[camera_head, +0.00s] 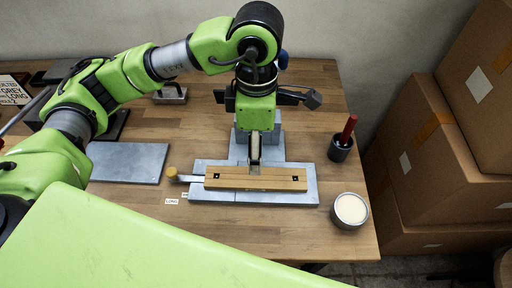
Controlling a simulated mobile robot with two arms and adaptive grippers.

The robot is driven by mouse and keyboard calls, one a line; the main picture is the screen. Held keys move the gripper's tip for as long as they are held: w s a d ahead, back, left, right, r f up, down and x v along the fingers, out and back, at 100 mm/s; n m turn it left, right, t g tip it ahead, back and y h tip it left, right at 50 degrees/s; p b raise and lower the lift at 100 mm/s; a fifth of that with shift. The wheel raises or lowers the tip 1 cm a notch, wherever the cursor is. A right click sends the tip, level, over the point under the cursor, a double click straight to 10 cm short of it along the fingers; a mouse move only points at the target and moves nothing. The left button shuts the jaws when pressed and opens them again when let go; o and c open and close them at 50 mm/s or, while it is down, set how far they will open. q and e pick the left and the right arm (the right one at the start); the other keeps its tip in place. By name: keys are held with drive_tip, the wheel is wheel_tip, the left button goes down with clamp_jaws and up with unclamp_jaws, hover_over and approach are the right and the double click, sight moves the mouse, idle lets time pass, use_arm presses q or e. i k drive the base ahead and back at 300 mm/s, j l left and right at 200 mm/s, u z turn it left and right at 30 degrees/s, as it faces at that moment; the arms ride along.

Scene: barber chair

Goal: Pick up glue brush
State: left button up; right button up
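The glue brush (349,129) shows as a red handle standing up, tilted, out of a dark cup (341,150) at the right of the table; its lower end is hidden in the cup. My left gripper (254,168) points down over a wooden strip (230,178) on a grey fixture (307,197), well to the left of the brush. The fingertips are small and partly hidden by the wrist, so I cannot tell whether they are open or shut. My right gripper is not in view.
A round pot of pale glue (350,209) stands in front of the cup, near the right table edge. A grey plate (127,162) lies at the left. Cardboard boxes (440,150) stack up right of the table. Bare wood shows at the table's front right.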

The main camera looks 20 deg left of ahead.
sight(351, 122)
drive_tip(key=k+l, duration=0.2)
drive_tip(key=k, duration=0.3)
drive_tip(key=k+l, duration=0.2)
drive_tip(key=k, duration=0.25)
drive_tip(key=k+l, duration=0.2)
drive_tip(key=k, duration=0.3)
